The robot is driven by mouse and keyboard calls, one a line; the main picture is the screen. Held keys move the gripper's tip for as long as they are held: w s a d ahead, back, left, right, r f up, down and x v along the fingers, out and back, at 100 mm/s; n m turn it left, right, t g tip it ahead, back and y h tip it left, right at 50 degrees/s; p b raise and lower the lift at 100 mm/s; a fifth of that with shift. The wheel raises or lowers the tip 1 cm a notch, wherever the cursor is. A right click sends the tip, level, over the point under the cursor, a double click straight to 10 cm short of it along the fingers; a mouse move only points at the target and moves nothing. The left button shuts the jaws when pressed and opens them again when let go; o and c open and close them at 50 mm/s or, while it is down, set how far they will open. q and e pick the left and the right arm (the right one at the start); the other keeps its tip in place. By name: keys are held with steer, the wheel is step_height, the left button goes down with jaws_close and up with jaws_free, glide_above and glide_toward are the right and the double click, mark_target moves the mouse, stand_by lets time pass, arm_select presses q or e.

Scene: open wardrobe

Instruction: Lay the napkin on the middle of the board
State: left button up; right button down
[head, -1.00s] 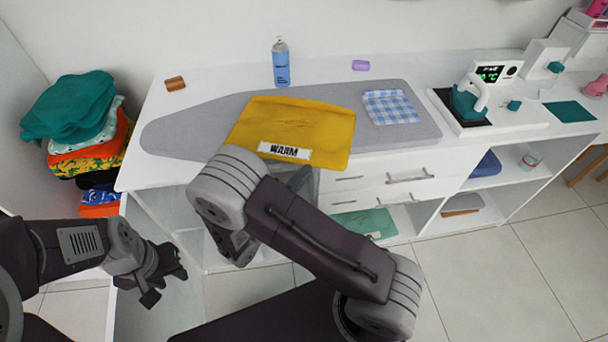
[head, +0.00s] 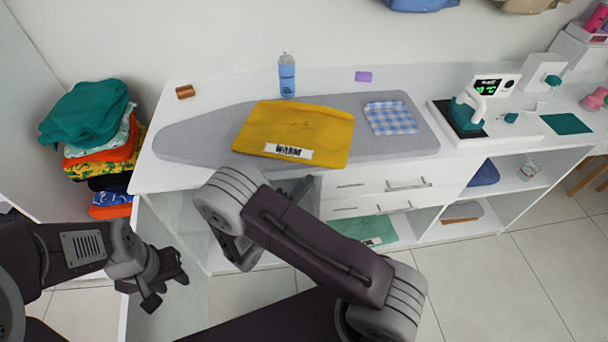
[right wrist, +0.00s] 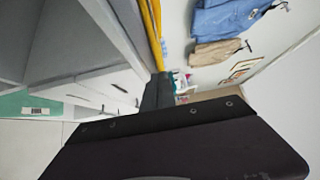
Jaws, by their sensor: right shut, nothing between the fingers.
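A blue-and-white checked cloth, seemingly the napkin (head: 391,118), lies flat near the right end of the grey ironing board (head: 190,140). A yellow cloth (head: 297,128) with a "WARM" label covers the middle of the board, its front edge overhanging. My left gripper (head: 165,282) hangs open and empty at lower left, away from the board.
A blue spray bottle (head: 287,75), a brown block (head: 185,91) and a purple block (head: 363,76) stand behind the board. A teal iron (head: 467,112) sits on its station at right. Folded clothes (head: 95,150) are stacked at left. Drawers (head: 375,195) lie below the board.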

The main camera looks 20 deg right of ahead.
steer(key=v, duration=1)
steer(key=s+d+p, duration=0.1)
steer(key=s+d, duration=0.2)
steer(key=d, duration=0.2)
arm_select(q)
steer(key=shift+r, duration=0.3)
arm_select(e)
steer(key=w+d, duration=0.9)
steer(key=shift+w+f+n+t, duration=0.25)
steer(key=shift+f+n+t, duration=0.05)
steer(key=shift+t, duration=0.1)
